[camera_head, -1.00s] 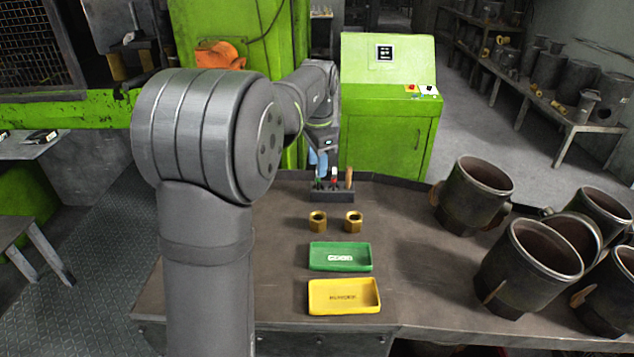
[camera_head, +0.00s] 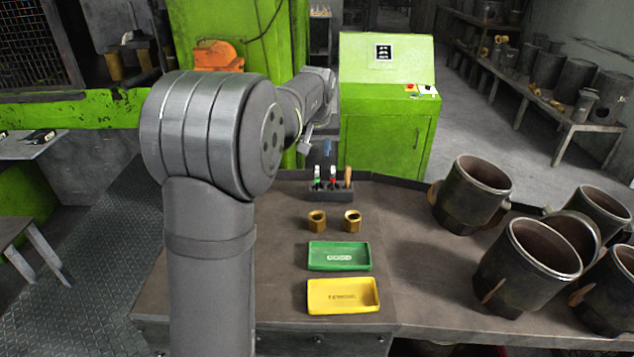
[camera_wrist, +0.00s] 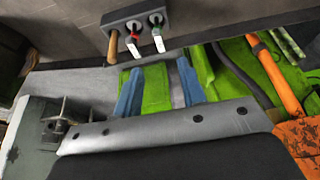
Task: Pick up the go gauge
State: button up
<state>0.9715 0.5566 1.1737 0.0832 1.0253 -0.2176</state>
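A dark rack (camera_head: 331,191) stands at the back of the bench and holds a green-topped gauge (camera_head: 317,178), a red-topped gauge (camera_head: 333,178) and a tool with a wooden handle (camera_head: 348,177). Which gauge is the go gauge cannot be read. In the wrist view the rack (camera_wrist: 122,19) is at the top, with the green-topped gauge (camera_wrist: 156,22) right of the red-topped gauge (camera_wrist: 133,38). My gripper (camera_wrist: 158,78) has its two blue fingers apart with nothing between them. In the head view my gripper (camera_head: 327,147) is above and behind the rack, clear of the gauges.
Two brass nuts (camera_head: 317,221) (camera_head: 352,220) stand in front of the rack. A green tray (camera_head: 340,256) and a yellow tray (camera_head: 343,296) lie nearer. Large dark cylinders (camera_head: 472,195) crowd the right side. A green control cabinet (camera_head: 388,110) stands behind the bench.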

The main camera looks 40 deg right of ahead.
aim_at(317, 169)
jog(key=x, duration=1.3)
jog(key=shift+d, duration=0.1)
jog(key=shift+r, duration=0.1)
grip_shut()
